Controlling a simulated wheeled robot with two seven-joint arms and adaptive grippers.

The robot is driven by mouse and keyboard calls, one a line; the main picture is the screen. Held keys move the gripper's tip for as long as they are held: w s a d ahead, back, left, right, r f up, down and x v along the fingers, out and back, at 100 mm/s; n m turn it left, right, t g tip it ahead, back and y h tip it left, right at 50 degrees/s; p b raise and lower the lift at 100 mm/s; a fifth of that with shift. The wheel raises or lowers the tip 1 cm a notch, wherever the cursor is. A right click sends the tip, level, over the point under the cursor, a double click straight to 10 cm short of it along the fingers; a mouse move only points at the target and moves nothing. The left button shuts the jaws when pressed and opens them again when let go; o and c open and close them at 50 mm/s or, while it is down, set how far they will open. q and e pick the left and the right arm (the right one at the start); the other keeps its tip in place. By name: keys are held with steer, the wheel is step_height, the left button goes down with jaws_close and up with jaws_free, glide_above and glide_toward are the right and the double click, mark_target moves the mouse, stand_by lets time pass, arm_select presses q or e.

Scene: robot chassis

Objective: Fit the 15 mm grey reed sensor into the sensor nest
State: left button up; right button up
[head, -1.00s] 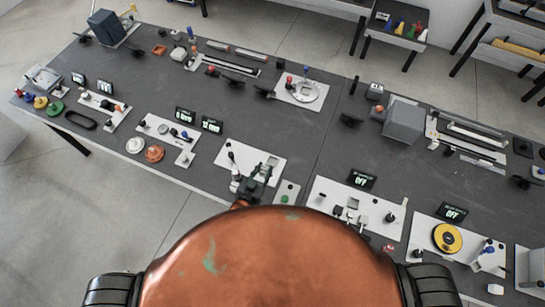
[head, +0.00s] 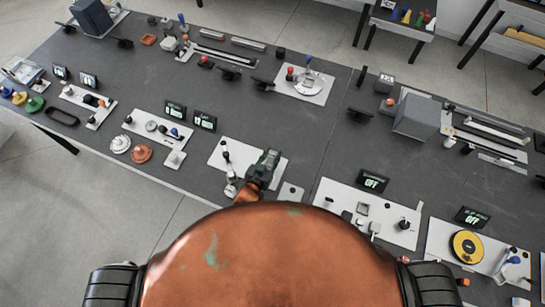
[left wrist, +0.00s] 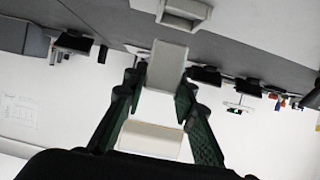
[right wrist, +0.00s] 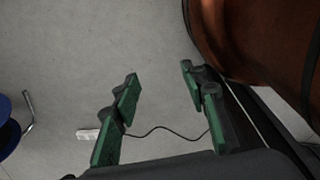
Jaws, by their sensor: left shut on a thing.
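The grey block between my left fingertips, which I take to be the reed sensor (left wrist: 166,68), shows in the left wrist view. My left gripper (left wrist: 160,88) is shut on it. A light grey part with a raised rim and a recess, perhaps the sensor nest (left wrist: 184,12), lies just beyond the block at the top; I cannot tell whether they touch. In the head view my left gripper (head: 266,165) is over the right part of a white plate (head: 232,152) and hides the sensor and that part of the plate. My right gripper (right wrist: 160,80) is open and empty above the floor.
A plate with a black knob and a display reading OFF (head: 373,181) lies to the right. Two small displays (head: 190,116) stand to the left. The dark table (head: 270,120) is clear behind the plate.

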mark_target(270, 161)
arm_select(q)
steer(key=shift+w+f, duration=0.25)
steer(key=shift+f+b, duration=0.15)
steer(key=shift+b, duration=0.25)
steer(key=f+b, duration=0.1)
steer(key=w+f+b, duration=0.1)
steer(key=f+b, duration=0.1)
steer(key=shift+f, duration=0.1)
steer(key=shift+s+f+b, duration=0.2)
steer(key=shift+f+b, duration=0.05)
steer(key=shift+b, duration=0.2)
steer(key=shift+s+a, duration=0.1)
steer(key=shift+s, duration=0.05)
steer(key=shift+f, duration=0.2)
jaws_close()
steer(key=o, duration=0.8)
jaws_free()
steer(key=o, duration=0.3)
steer(key=shift+r, duration=0.1)
steer(key=shift+o, duration=0.2)
steer(key=shift+r, duration=0.1)
arm_select(e)
steer(key=f, duration=0.5)
steer(key=shift+s+f, duration=0.1)
steer(key=shift+s, duration=0.15)
